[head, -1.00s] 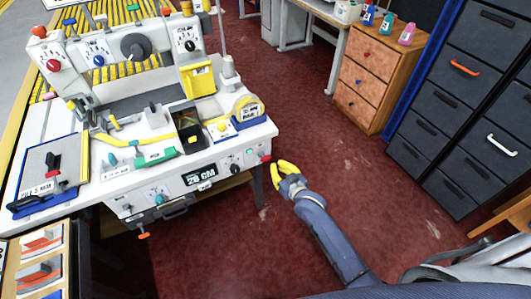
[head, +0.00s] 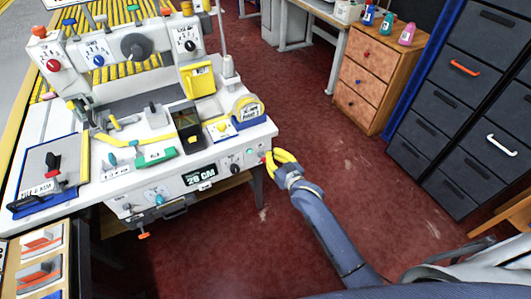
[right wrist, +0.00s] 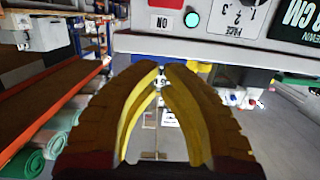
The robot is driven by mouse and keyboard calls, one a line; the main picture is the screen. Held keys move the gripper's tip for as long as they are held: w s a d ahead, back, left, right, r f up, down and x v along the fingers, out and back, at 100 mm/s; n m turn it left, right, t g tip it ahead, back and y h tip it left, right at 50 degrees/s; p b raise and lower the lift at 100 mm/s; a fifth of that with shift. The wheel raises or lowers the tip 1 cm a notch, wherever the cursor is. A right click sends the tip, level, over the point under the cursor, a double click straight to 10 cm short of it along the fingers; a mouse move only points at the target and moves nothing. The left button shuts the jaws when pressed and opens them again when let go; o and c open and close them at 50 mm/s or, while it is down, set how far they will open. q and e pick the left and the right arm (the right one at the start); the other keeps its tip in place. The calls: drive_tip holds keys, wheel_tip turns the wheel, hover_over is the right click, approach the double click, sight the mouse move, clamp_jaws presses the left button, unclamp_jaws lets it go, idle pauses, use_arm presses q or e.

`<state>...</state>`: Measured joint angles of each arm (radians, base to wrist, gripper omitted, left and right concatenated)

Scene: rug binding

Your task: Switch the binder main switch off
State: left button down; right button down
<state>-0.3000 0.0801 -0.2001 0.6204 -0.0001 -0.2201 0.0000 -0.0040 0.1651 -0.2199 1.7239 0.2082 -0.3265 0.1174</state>
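The rug binder (head: 100,190) is a white bench machine at the left of the head view. Its front panel has a display, knobs and buttons. A red part (head: 265,158) shows at the panel's right corner. My right gripper (head: 270,163), with yellow fingers, is close to this corner. In the right wrist view its fingertips (right wrist: 161,68) come together with nothing held. Contact cannot be told. My left gripper is out of view.
A wooden drawer unit (head: 366,80) with bottles on top stands at the back. Dark cabinets (head: 440,105) line the right. A tape roll (head: 247,108) sits on the bench's right corner. The red floor (head: 310,140) between is clear.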

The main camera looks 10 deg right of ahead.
sight(260, 142)
drive_tip(key=x, duration=0.7)
drive_tip(key=shift+w, duration=0.3)
drive_tip(key=shift+f, duration=0.85)
drive_tip(key=shift+s+d+f, duration=0.1)
drive_tip(key=shift+s+f, duration=0.55)
drive_tip(key=shift+f, duration=0.35)
